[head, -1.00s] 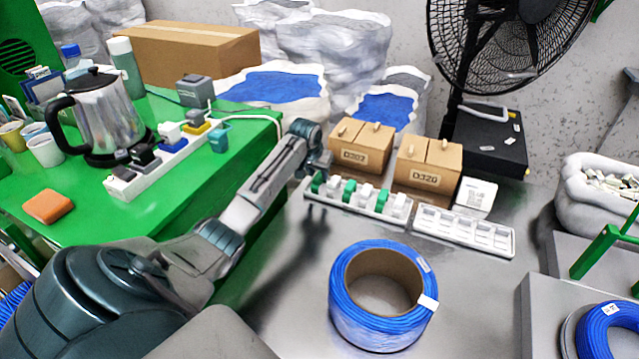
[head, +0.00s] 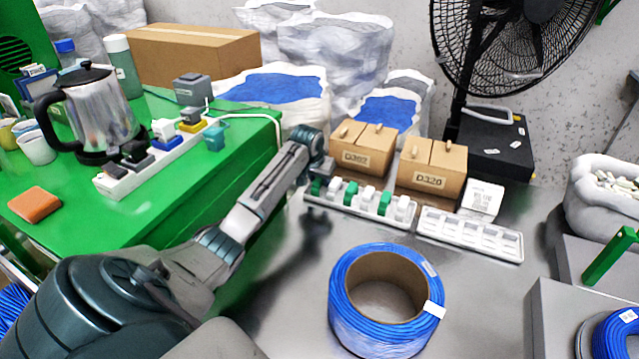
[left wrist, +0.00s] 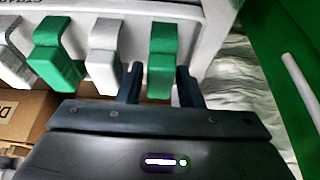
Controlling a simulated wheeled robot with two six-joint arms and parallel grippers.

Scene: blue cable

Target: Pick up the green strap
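A white tray (head: 363,212) on the metal table holds a row of green and white straps. The leftmost green strap (head: 316,187) is by my left gripper (head: 323,172), which is at the tray's left end, its fingertips hard to make out in the head view. In the left wrist view, my left gripper (left wrist: 160,84) has its two fingers on either side of a green strap (left wrist: 163,52), with small gaps beside it. Another green strap (left wrist: 58,45) and white straps (left wrist: 105,45) stand beside it. My right gripper is not in view.
A white tray with empty compartments (head: 470,234) lies to the right. Cardboard boxes (head: 430,178) stand behind the trays. A blue cable coil (head: 385,325) is in front. A green table (head: 130,215) with a kettle (head: 98,110) is at left.

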